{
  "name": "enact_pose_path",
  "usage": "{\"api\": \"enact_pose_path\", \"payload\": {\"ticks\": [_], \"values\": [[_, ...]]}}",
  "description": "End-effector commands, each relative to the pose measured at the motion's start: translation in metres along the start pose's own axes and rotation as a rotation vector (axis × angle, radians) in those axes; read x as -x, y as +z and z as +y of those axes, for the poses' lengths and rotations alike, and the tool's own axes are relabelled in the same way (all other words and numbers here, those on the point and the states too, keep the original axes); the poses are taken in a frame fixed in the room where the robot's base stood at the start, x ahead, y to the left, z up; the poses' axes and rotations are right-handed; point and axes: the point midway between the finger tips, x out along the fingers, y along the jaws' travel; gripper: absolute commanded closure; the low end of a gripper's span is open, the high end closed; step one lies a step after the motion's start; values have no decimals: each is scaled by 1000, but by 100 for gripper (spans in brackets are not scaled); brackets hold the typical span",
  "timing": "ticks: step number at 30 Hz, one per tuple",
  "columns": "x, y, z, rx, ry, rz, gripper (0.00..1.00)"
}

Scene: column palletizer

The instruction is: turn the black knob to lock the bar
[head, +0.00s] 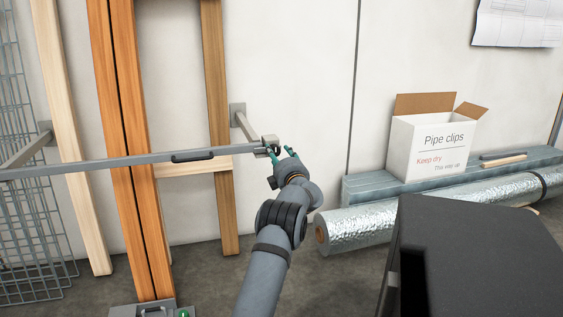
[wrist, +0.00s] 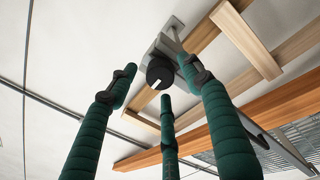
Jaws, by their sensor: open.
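The black knob (wrist: 160,73) has a white mark on its face and sits at the end bracket of the bar, in the upper middle of the wrist view. In the head view it is hard to make out behind my fingers. The grey bar (head: 110,164) runs level across the timber posts, its right end in the bracket (head: 268,139). My gripper (head: 281,152) has green fingers and is open at that end. In the wrist view its three spread fingers (wrist: 161,82) point toward the knob, with tips around its outline. I cannot tell whether any finger touches it.
A black handle (head: 193,156) is on the bar. Timber posts (head: 130,130) and wire mesh (head: 25,190) stand at left.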

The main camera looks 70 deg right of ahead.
Motion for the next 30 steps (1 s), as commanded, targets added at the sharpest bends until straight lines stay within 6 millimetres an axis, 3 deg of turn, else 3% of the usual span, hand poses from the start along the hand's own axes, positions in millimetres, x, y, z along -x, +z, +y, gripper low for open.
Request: {"api": "enact_pose_path", "payload": {"ticks": [5,18,24,30], "values": [[20,0,1,0,0,-2,50],[99,0,0,1,0,-3,50],[115,1,0,1,0,-2,50],[117,0,0,1,0,-1,50]]}}
